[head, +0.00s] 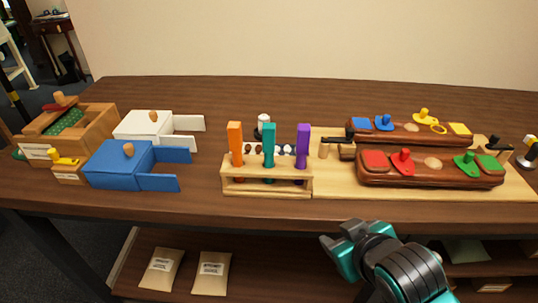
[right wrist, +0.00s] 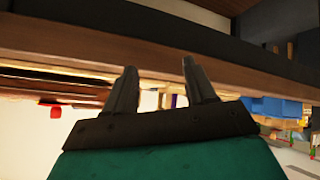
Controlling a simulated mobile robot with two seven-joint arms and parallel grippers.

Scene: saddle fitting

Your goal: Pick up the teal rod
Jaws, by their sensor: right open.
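The teal rod (head: 268,147) stands upright in a small wooden rack (head: 268,188) near the table's front edge. It is the middle one of three rods, between an orange rod (head: 235,145) and a purple rod (head: 303,147). My right gripper (head: 336,245) is in front of and below the table edge, to the right of the rack and apart from it. Its two fingers (right wrist: 157,88) are spread and empty in the right wrist view. My left gripper does not show.
A light wooden board (head: 335,187) with two brown holders (head: 430,172) of colored pieces lies right of the rack. A blue box (head: 122,165) and a white box (head: 145,127) stand left. The table's front edge (head: 250,212) lies between my right gripper and the rack.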

